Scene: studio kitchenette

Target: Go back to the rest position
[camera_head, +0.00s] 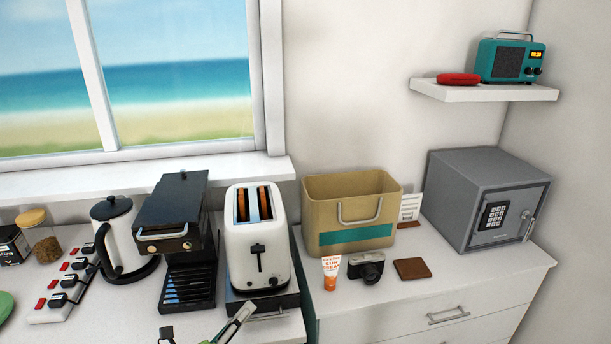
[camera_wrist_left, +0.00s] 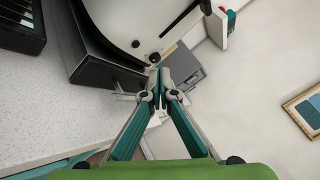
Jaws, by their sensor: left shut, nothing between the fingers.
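My left gripper (camera_head: 247,309) shows only in part at the bottom edge of the head view, in front of the white toaster (camera_head: 257,238). In the left wrist view its two teal and grey fingers meet at their tips (camera_wrist_left: 163,76), shut and empty. The toaster (camera_wrist_left: 128,18) and its dark base stand close by at the upper left of that view, apart from the fingertips as far as I can tell. My right gripper is in neither view.
Left of the toaster stand a black coffee machine (camera_head: 182,240), a white kettle (camera_head: 122,240) and a switched power strip (camera_head: 66,284). On the right cabinet are a tan basket (camera_head: 350,205), sunscreen (camera_head: 331,272), camera (camera_head: 366,267), brown wallet (camera_head: 412,268) and grey safe (camera_head: 485,200).

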